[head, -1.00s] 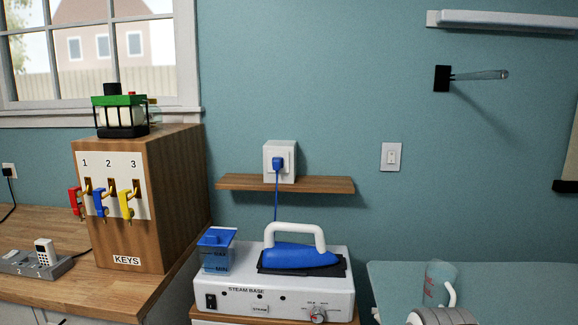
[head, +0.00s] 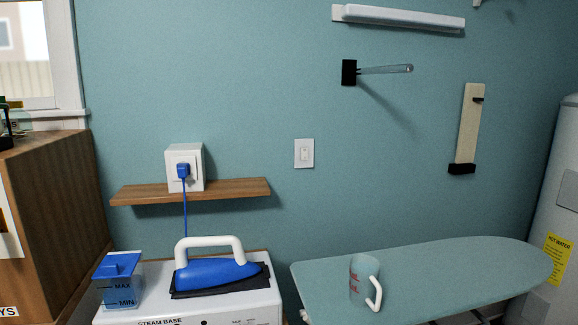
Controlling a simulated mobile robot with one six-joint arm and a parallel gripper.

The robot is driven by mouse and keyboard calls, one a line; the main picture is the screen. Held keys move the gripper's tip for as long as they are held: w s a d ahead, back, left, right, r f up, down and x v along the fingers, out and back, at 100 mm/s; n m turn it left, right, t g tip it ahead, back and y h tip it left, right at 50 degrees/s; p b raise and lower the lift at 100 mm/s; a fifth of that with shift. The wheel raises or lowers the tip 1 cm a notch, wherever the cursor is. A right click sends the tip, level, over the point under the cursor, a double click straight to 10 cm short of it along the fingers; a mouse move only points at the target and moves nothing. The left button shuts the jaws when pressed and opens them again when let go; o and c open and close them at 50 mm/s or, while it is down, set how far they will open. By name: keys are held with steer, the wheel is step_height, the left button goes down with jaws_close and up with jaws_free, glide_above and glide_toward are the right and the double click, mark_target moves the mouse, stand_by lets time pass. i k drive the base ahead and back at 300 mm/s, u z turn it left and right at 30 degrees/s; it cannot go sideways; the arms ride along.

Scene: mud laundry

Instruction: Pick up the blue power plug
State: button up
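The blue power plug (head: 183,171) sits in the front of a white outlet box (head: 197,151). The box stands on a small wooden shelf (head: 235,189) on the wall. A blue cord (head: 185,215) hangs from the plug down behind the iron. My gripper is not visible in the head view.
A steam base (head: 245,303) with a blue iron (head: 213,271) and a water tank (head: 119,281) stands below the shelf. An ironing board (head: 440,272) with a clear mug (head: 362,279) is at the right. A wooden key cabinet (head: 55,215) is at the left.

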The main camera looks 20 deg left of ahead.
mark_target(183, 169)
steer(key=z, duration=1.65)
steer(key=k, duration=1.85)
steer(key=u, duration=2.15)
steer(key=i, duration=1)
steer(key=u, duration=0.1)
